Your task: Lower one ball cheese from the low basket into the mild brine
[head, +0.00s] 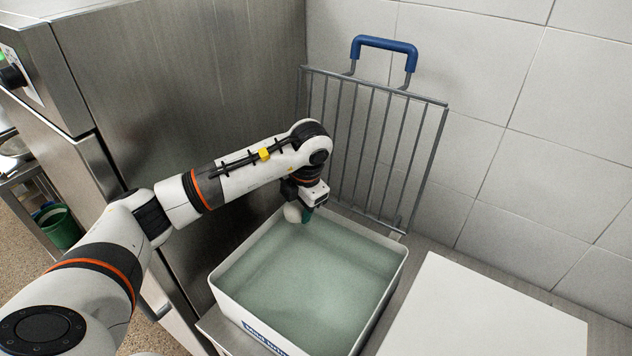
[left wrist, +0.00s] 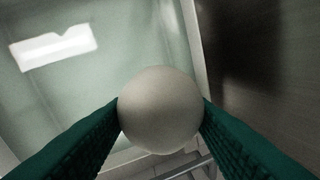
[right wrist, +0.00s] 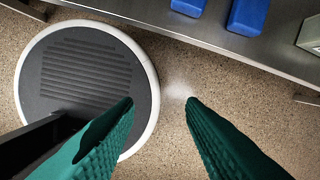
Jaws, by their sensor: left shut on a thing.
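A white tub of pale green brine (head: 398,277) stands on the counter in the head view, with a partly readable "Mild" label (head: 268,338) on its front. My left gripper (head: 306,214) is over the tub's far left corner. It is shut on a pale round ball cheese (left wrist: 160,110), which sits between its green fingers in the left wrist view. The cheese (head: 292,212) also shows in the head view, close to the brine; I cannot tell whether it touches the liquid. My right gripper (right wrist: 158,102) is open and empty over the floor. The low basket is not in view.
A wire rack with a blue handle (head: 384,42) stands upright against the tiled wall behind the tub. A white board (head: 490,310) lies right of the tub. A steel cabinet (head: 190,90) rises at the left. A round grey step (right wrist: 85,85) is on the floor.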

